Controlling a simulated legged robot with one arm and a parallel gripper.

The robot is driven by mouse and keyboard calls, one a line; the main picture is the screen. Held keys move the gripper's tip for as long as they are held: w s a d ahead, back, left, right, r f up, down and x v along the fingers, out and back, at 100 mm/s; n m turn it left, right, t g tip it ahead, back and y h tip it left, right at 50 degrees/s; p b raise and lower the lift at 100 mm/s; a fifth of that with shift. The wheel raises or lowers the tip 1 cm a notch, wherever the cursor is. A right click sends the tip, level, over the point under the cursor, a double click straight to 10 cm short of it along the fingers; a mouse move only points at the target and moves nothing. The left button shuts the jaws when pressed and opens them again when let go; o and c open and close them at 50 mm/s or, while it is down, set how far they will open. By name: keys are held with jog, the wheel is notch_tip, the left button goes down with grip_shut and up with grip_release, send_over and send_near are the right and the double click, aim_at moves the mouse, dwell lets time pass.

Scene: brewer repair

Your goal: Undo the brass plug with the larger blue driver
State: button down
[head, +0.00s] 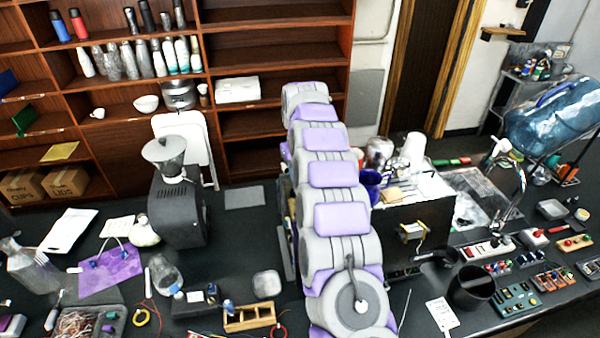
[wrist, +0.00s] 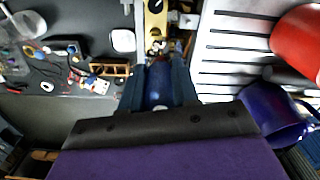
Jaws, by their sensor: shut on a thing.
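In the wrist view my gripper (wrist: 158,72) points away from the camera, its two dark fingers closed on the sides of a blue handle (wrist: 157,92), which looks like the larger blue driver. The driver's shaft and tip are hard to make out. Just beyond the fingers is a narrow brass-coloured part (wrist: 154,34) with small fittings and a dark round knob (wrist: 156,5). I cannot tell which fitting is the brass plug, or whether the driver touches it. In the head view my arm hides the gripper and driver.
A slatted metal tray (wrist: 228,52), a red container (wrist: 298,40) and a blue mug (wrist: 270,118) are close on the right in the wrist view. A wooden rack (head: 250,317) stands on the bench left of my arm. A grey grinder (head: 176,212) stands further back.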

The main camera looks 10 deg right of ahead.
jog(key=shift+a, duration=0.45)
jog(key=shift+d+f, duration=0.4)
jog(key=shift+d, duration=0.15)
jog(key=shift+a, duration=0.15)
jog(key=shift+a+n+b, duration=0.25)
jog(key=shift+n+b, duration=0.1)
jog(key=shift+n, duration=0.35)
jog(key=shift+d+f, duration=0.1)
jog(key=shift+d, duration=0.1)
jog(key=shift+f+m+b, duration=0.1)
jog(key=shift+m+b, duration=0.45)
jog(key=shift+m, duration=0.85)
